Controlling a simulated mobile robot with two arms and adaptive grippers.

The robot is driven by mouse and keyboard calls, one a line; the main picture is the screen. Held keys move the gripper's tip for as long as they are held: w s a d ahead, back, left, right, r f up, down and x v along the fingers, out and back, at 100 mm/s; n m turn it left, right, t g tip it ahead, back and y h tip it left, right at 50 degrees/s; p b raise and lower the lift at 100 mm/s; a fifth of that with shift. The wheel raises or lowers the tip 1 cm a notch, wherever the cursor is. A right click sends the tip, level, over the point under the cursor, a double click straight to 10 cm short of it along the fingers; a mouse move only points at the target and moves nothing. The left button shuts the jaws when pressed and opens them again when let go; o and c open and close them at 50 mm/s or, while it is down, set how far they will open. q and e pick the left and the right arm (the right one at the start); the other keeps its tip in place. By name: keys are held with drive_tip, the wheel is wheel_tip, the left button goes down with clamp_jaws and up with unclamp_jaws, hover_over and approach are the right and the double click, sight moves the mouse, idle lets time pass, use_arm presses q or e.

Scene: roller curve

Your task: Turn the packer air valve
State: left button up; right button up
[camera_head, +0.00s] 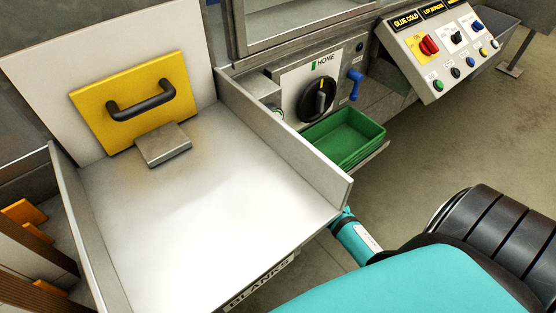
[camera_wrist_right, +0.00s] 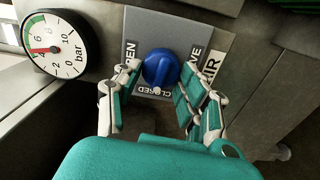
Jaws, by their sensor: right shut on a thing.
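The round blue valve knob (camera_wrist_right: 160,68) sits on a grey plate (camera_wrist_right: 142,22) in the right wrist view. The label at its left is partly covered and ends in "EN"; "CLOSED" lies below it, and "AIR" stands at its right. A small pale mark shows at the knob's lower edge, on the CLOSED side. My right gripper (camera_wrist_right: 155,88) is shut on the knob, with one finger on each side. In the head view my right arm reaches past the front of the metal tray, and its fingertips are hidden. My left gripper is not in view.
A pressure gauge (camera_wrist_right: 54,46) in bar is left of the knob. In the head view, the metal tray (camera_head: 282,128), green bin (camera_head: 345,138), black HOME dial (camera_head: 316,98), blue handle (camera_head: 355,84) and button panel (camera_head: 440,48) stand around my arm. Open floor lies at right.

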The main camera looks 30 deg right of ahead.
drive_tip(key=shift+n, duration=0.6)
drive_tip(key=o, duration=1.2)
drive_tip(key=shift+c, duration=0.2)
drive_tip(key=shift+s, duration=0.1)
drive_tip(key=s, duration=1.1)
drive_tip(key=shift+s+d, duration=0.4)
drive_tip(key=shift+d, duration=0.05)
